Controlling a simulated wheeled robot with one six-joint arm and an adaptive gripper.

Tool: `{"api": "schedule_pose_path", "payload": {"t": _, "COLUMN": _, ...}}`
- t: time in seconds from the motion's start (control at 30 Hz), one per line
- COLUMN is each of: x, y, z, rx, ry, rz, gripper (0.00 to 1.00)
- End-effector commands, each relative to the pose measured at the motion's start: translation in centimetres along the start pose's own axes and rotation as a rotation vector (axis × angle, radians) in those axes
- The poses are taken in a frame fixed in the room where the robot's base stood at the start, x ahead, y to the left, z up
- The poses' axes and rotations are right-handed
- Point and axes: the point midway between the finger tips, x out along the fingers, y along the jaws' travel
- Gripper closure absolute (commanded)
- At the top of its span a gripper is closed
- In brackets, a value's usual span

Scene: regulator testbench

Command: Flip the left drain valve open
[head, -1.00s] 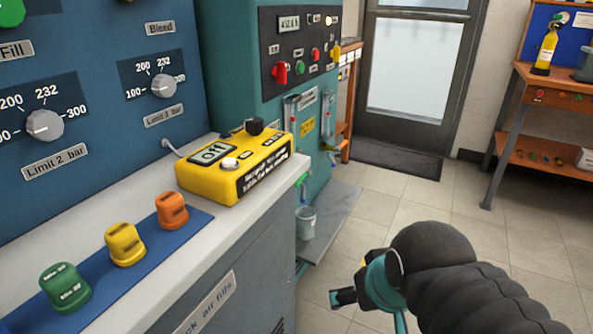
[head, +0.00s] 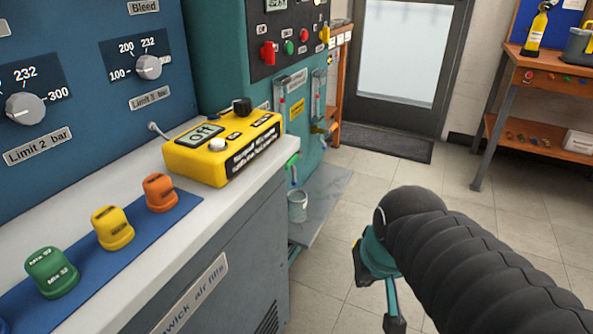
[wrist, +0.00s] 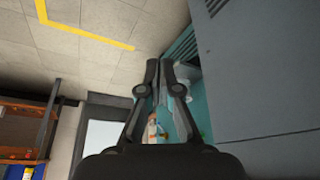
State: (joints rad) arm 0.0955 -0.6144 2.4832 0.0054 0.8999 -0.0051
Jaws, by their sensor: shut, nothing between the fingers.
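The left drain valve appears to be the green handle (head: 293,160) on the teal test bench (head: 222,60), just past the yellow meter box and above a small bucket (head: 297,206). The handle is small and partly hidden by the counter's corner, so I cannot tell its setting. In the head view my gripper is at the lower right, over the floor, well apart from the valve.
A yellow meter box (head: 225,148) and green, yellow and orange knobs sit on the near counter (head: 125,262), whose corner juts out before the bench. A grey ledge (head: 326,205) lies under the bucket. The tiled floor (head: 345,292) is open toward the door (head: 405,50).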

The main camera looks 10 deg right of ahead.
Motion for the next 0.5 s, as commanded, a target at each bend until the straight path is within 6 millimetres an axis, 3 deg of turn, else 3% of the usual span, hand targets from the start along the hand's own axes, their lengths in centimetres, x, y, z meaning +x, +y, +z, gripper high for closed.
{"api": "schedule_pose_path", "payload": {"t": 0.27, "x": 4.1, "y": 0.9, "z": -2.8, "rx": 0.184, "ry": -0.128, "rz": -0.055, "gripper": 1.00}}
{"api": "schedule_pose_path", "payload": {"t": 0.5, "x": 7.3, "y": 0.9, "z": -6.1, "rx": 0.459, "ry": -0.223, "rz": -0.149, "gripper": 1.00}}
